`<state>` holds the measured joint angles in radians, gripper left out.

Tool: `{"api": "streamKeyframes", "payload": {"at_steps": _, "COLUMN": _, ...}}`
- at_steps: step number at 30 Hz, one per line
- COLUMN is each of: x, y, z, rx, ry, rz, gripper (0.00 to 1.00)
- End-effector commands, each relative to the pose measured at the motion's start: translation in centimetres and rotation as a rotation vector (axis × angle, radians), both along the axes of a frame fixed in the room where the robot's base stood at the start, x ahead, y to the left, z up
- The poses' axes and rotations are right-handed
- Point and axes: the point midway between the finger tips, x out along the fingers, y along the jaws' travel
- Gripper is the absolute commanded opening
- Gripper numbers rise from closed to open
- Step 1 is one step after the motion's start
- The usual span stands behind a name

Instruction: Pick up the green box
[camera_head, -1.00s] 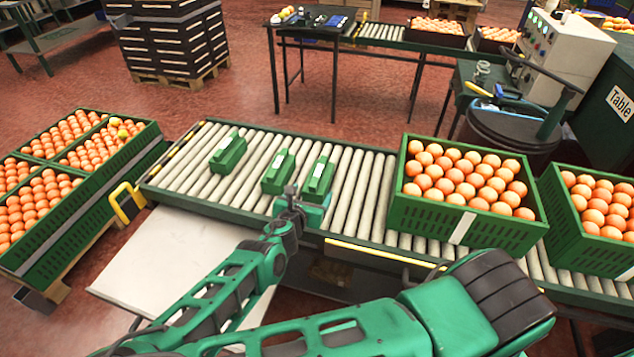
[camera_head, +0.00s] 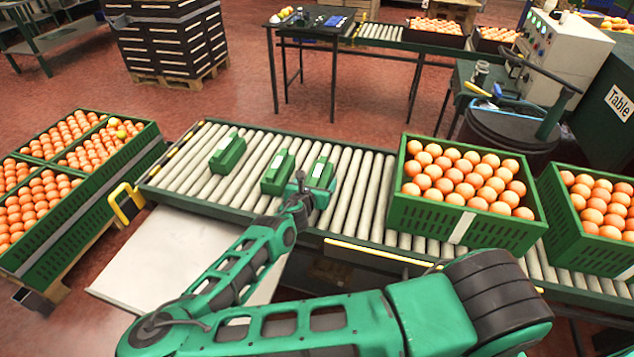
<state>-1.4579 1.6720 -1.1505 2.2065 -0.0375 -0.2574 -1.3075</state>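Three small green boxes with pale labels lie in a row on the roller conveyor (camera_head: 345,213). The left green box (camera_head: 227,154) and the middle green box (camera_head: 278,172) are clear of my gripper. The right green box (camera_head: 319,173) is partly hidden behind my gripper (camera_head: 309,186), which is at its near end. The fingers are small and overlap the box, so I cannot tell whether they touch it or are open or shut.
A large green crate of oranges (camera_head: 455,226) stands on the conveyor to the right, with another crate (camera_head: 584,248) beyond it. Crates of oranges (camera_head: 50,247) stand at the left. Bare rollers lie between the right box and the large crate.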

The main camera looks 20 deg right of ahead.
Motion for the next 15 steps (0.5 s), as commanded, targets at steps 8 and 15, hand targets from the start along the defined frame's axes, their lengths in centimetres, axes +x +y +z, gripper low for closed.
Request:
{"api": "streamKeyframes", "payload": {"at_steps": 8, "x": 0.55, "y": -0.34, "z": -0.26, "rx": 0.0, "ry": 0.0, "rz": 0.0, "gripper": 0.77}}
{"api": "streamKeyframes", "payload": {"at_steps": 15, "x": 0.53, "y": -0.32, "z": -0.26, "rx": 0.001, "ry": -0.001, "rz": 0.0, "gripper": 0.36}}
